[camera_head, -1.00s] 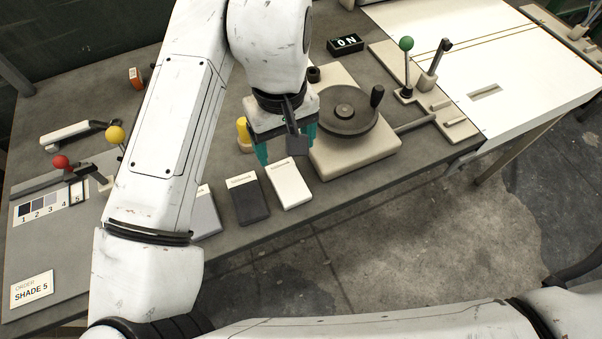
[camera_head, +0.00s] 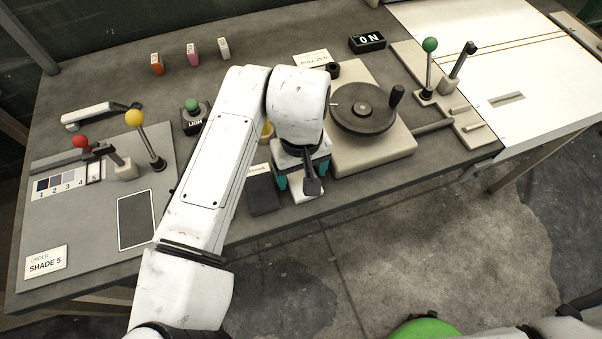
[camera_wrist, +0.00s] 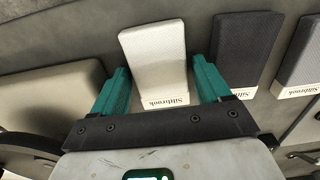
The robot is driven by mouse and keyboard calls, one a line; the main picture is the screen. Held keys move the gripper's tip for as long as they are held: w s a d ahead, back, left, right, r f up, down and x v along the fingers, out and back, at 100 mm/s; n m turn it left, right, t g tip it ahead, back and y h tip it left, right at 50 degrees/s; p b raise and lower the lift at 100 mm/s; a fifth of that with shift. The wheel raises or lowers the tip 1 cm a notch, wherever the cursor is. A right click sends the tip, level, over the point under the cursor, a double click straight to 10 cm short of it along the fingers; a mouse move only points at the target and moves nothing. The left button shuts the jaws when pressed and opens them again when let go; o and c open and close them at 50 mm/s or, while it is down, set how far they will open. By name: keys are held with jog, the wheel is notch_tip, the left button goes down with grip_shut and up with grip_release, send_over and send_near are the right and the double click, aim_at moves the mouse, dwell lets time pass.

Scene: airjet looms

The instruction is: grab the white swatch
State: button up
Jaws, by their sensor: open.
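The white swatch (camera_wrist: 155,62) lies flat on the grey table, with a printed label strip at its near end in the wrist view. In the head view only part of the white swatch (camera_head: 307,190) shows below my gripper (camera_head: 305,181). In the wrist view my gripper (camera_wrist: 160,88) is open, with one teal finger on each side of the swatch's labelled end.
A dark swatch (camera_head: 262,193) lies just left of the white one; another dark swatch (camera_wrist: 303,55) shows farther right in the wrist view. The handwheel base (camera_head: 372,148) stands close on the right. The table's front edge is near. Levers stand on the grey panel (camera_head: 85,205) at left.

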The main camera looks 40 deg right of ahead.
jog(key=c, duration=0.8)
jog(key=shift+r, duration=0.1)
jog(key=shift+c, duration=0.2)
